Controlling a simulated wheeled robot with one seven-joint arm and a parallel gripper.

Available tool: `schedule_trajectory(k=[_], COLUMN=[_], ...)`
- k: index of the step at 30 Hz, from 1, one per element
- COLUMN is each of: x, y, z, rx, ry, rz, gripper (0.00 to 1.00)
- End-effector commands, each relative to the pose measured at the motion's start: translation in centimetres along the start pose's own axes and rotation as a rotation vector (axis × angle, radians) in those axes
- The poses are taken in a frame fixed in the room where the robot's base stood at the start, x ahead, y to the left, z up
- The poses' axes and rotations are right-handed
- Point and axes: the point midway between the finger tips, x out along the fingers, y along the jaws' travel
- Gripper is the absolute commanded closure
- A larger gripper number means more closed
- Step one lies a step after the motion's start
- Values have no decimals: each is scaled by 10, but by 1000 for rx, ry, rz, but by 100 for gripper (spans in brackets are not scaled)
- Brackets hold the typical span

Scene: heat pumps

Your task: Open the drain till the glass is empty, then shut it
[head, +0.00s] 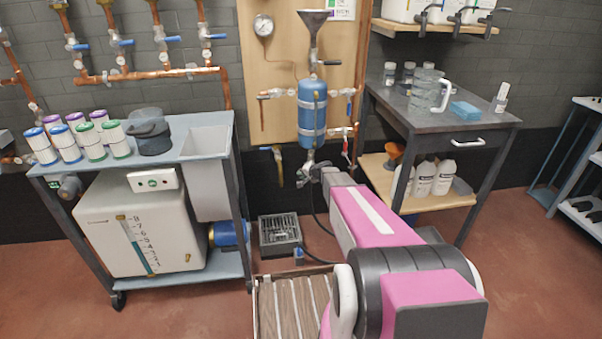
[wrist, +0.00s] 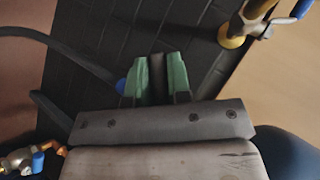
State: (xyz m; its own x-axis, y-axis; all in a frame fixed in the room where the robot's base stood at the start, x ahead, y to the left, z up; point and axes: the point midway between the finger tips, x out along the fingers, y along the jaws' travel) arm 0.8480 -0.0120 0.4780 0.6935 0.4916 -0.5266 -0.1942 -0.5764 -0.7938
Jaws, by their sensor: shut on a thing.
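The blue vessel (head: 312,113) hangs on the wooden panel with a funnel (head: 313,22) above it. A narrow upright strip on its front may be the sight glass; its level is too small to read. My gripper (head: 307,172) is just below the vessel, at the drain fittings. In the wrist view, its green-padded fingers (wrist: 161,76) are close together with a dark strip between them. A blue tip (wrist: 121,86) shows beside the left pad, probably the end of the drain handle they grip. The fingers hide most of the handle, so its angle cannot be told.
A floor drain grate (head: 280,235) lies below the vessel. A brass valve with a blue handle (wrist: 300,9) is close at upper right in the wrist view. A cart with a white tank (head: 140,230) stands left, a workbench (head: 440,115) right. Copper pipes cross the wall.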

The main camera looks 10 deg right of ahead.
Motion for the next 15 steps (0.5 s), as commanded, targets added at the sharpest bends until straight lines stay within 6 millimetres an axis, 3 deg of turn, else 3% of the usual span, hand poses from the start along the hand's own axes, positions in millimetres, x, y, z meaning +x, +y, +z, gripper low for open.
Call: schedule_trajectory(k=[15], x=[-1], y=[27], z=[-8], rx=[-322], ry=[92], rz=[320], gripper=[100])
